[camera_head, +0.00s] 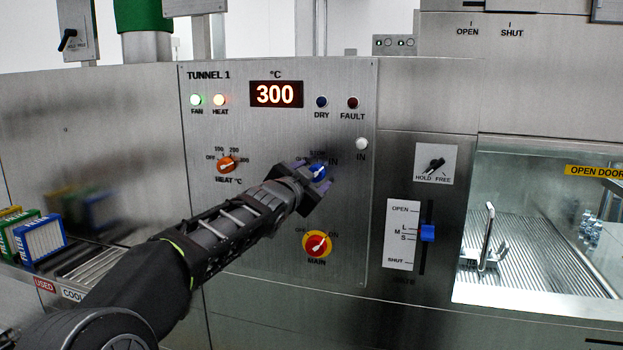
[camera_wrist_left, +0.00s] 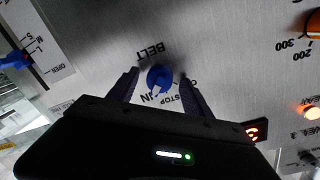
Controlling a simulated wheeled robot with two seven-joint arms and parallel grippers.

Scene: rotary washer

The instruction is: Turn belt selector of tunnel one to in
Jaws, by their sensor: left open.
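The belt selector of tunnel one is a blue round knob (camera_head: 318,171) on the steel TUNNEL 1 panel (camera_head: 345,230), partly hidden by my gripper in the head view. In the left wrist view the blue knob (camera_wrist_left: 159,77) shows with the labels BELT, STOP and IN around it, upside down. I cannot tell surely which label its pointer faces. My left gripper (camera_head: 308,180) is open in front of the panel. In the left wrist view its fingers (camera_wrist_left: 159,84) stand on either side of the knob; whether they touch it is unclear. My right gripper is not in view.
The orange HEAT knob (camera_head: 227,164) is left of the selector and the red-yellow MAIN knob (camera_head: 317,244) below it. The pale IN lamp (camera_head: 362,144) is at upper right. A blue slider (camera_head: 427,233) and a HOLD/FREE switch (camera_head: 435,165) are further right. The display (camera_head: 276,94) reads 300.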

